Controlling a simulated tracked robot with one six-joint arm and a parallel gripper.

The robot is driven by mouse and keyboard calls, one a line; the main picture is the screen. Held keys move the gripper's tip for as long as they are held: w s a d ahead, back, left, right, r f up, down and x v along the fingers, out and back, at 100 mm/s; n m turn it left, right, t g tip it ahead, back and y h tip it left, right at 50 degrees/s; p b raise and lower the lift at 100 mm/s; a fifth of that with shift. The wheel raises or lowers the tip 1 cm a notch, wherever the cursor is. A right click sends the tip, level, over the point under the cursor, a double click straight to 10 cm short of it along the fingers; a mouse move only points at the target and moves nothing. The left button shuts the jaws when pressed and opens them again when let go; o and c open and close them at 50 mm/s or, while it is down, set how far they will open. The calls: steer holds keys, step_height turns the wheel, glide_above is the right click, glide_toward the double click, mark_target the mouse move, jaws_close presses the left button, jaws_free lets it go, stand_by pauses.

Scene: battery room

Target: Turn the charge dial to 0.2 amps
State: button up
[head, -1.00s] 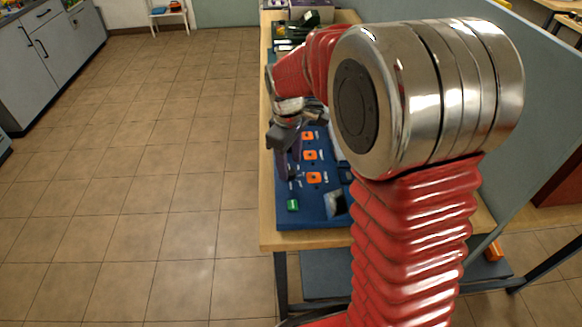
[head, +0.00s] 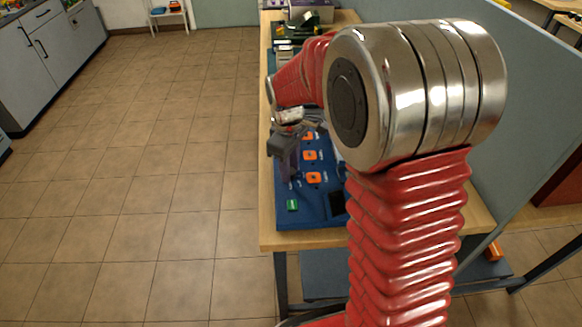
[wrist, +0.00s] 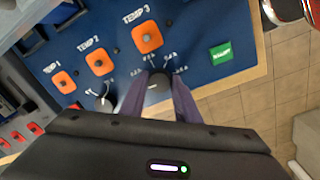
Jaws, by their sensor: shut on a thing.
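The charge dial (wrist: 158,83) is a dark round knob on the blue panel (wrist: 205,65), with small white amp markings around its upper side. In the wrist view my gripper (wrist: 159,92) has its two purple fingers on either side of the dial, shut on it. The markings are too small to read surely, and I cannot tell which one the dial points at. In the head view my gripper (head: 287,160) is low over the panel's left part, and the dial is hidden there.
A second dark knob (wrist: 103,102) is left of the dial. Orange squares marked TEMP 1 (wrist: 64,82), TEMP 2 (wrist: 99,61) and TEMP 3 (wrist: 147,36) are close by. A green START button (wrist: 221,53) is to the right. The wooden bench (head: 310,241) ends near the panel.

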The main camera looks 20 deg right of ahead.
steer(key=shift+c, duration=0.7)
steer(key=shift+d, duration=0.25)
steer(key=shift+c, duration=0.4)
steer(key=shift+a, duration=0.15)
steer(key=shift+m, duration=0.4)
steer(key=m, duration=0.4)
steer(key=shift+a, duration=0.15)
steer(key=shift+m, duration=2)
